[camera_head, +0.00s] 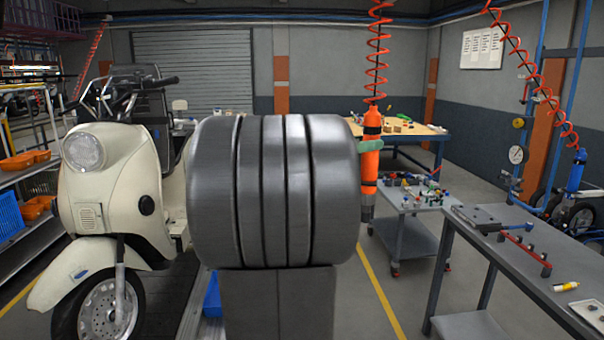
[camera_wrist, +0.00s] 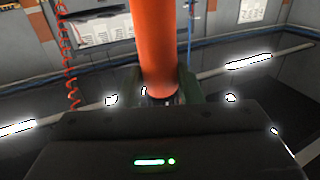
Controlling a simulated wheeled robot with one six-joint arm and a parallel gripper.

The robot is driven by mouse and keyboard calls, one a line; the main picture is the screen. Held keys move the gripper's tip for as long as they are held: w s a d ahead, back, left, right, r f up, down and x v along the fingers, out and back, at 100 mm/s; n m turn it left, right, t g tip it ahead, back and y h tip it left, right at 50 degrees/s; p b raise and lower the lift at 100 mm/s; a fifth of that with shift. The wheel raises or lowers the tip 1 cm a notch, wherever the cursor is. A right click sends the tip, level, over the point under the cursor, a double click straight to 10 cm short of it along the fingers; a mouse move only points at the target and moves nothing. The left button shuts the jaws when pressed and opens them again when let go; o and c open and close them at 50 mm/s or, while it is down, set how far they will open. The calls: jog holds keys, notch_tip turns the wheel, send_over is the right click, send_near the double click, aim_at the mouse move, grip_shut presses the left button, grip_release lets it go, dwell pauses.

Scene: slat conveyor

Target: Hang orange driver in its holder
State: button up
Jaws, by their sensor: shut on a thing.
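The orange driver (camera_head: 371,165) hangs upright below a red coiled hose, right of my large grey arm link in the head view. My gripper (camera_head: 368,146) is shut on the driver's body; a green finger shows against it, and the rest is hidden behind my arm. In the wrist view the driver (camera_wrist: 155,40) stands as an orange cylinder between the green fingers of my gripper (camera_wrist: 161,92). I cannot make out the driver's holder for certain in either view.
A grey bench (camera_head: 540,262) with a vise and small parts stands at the right. A small cart (camera_head: 405,222) with loose parts stands behind the driver. A blue tool (camera_head: 576,172) hangs from another red hose at the far right. A cream scooter (camera_head: 120,200) stands at the left.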

jog(key=b+v, duration=0.1)
jog(key=v, duration=0.5)
jog(key=shift+a+b, duration=0.35)
jog(key=shift+b, duration=0.05)
jog(key=shift+s+a, duration=0.4)
jog(key=shift+a, duration=0.2)
jog(key=shift+d, duration=0.1)
